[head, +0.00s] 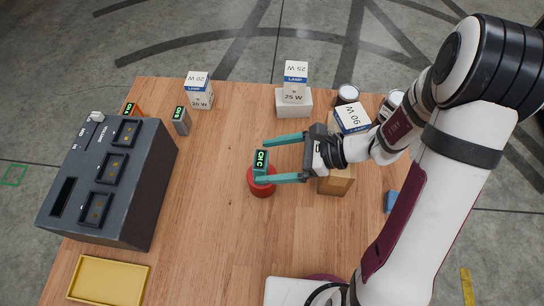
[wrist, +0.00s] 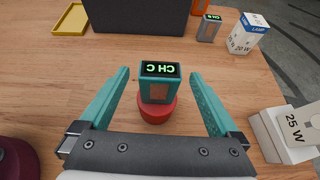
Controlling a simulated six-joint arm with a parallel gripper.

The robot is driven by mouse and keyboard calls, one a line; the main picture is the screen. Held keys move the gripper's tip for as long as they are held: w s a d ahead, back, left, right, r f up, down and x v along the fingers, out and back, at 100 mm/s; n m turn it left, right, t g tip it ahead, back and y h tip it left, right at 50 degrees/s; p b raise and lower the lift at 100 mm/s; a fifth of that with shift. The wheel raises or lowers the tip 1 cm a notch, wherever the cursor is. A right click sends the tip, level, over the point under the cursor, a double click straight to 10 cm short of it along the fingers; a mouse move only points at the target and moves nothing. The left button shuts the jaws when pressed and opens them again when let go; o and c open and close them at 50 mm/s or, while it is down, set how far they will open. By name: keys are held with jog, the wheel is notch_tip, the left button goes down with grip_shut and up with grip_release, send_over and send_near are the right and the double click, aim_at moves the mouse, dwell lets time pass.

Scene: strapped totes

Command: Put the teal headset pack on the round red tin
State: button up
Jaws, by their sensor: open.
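The teal headset pack (head: 261,162), with a dark top reading "CH C" in green, stands upright on the round red tin (head: 262,188). In the wrist view the pack (wrist: 159,86) rests on the top of the tin (wrist: 157,110), close to its middle. My gripper (head: 266,160) has teal fingers and is open. Its fingers lie on either side of the pack. In the wrist view there is a clear gap between each finger and the pack, so my gripper (wrist: 159,92) holds nothing. Part of the tin's top is hidden under the pack.
A dark charger (head: 110,180) with several bays stands at left, near a grey pack (head: 182,121) and an orange pack (head: 133,109). A yellow tray (head: 108,281) lies front left. Lamp boxes (head: 199,90) stand along the back. The table between charger and tin is clear.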

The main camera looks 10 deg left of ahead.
jog(key=v, duration=0.4)
jog(key=shift+d+r, duration=0.3)
notch_tip(320, 180, up, 7)
jog(key=s+d+n+h, duration=0.3)
jog(key=s+n+h, duration=0.2)
jog(key=s, duration=0.3)
jog(key=s+d+n+h, duration=0.3)
jog(key=s+n+h, duration=0.2)
jog(key=s+n, duration=0.3)
jog(key=shift+g, duration=0.3)
